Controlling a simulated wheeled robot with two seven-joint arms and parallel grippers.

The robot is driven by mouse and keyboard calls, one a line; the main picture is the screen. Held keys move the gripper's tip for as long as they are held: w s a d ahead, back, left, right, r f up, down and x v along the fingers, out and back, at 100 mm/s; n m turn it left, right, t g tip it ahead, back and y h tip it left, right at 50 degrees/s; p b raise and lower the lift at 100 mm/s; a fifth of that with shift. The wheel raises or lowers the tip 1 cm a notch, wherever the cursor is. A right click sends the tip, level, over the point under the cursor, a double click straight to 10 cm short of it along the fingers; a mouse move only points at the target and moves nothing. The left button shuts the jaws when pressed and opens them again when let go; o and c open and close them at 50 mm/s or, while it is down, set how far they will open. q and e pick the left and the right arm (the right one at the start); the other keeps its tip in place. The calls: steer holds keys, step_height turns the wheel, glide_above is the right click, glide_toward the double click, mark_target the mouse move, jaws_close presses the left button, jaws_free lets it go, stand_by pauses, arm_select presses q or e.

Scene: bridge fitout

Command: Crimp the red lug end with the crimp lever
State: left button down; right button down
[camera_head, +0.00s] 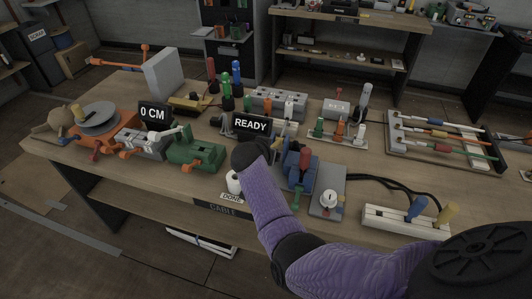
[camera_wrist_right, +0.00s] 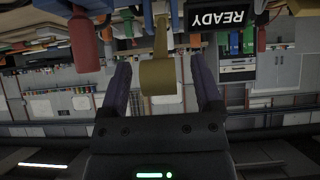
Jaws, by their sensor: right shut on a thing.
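My right gripper (camera_wrist_right: 160,64) has a finger on each side of a brass-yellow lever handle (camera_wrist_right: 157,78) and is shut on it. In the head view my purple right arm reaches in from the lower right to beside the READY sign (camera_head: 250,125); its fingers and the handle are hidden there. The sign shows upside down in the right wrist view (camera_wrist_right: 220,18). A red handle (camera_head: 305,158) with blue parts stands just right of my arm, and a red rounded piece (camera_wrist_right: 84,42) shows in the wrist view. I cannot make out the red lug end. My left gripper is out of view.
A green tool (camera_head: 195,153) and an orange turntable base (camera_head: 100,138) stand left on the bench. A rack of coloured cables (camera_head: 440,140) lies at the right. A pale block with blue and yellow handles (camera_head: 405,222) is near the front right edge. The bench is crowded.

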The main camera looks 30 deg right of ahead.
steer(key=shift+w+d+r, duration=0.1)
steer(key=shift+r, duration=0.1)
jaws_free()
steer(key=p+v, duration=0.3)
steer(key=v, duration=0.6)
steer(key=shift+a+r, duration=0.25)
steer(key=shift+a, duration=0.05)
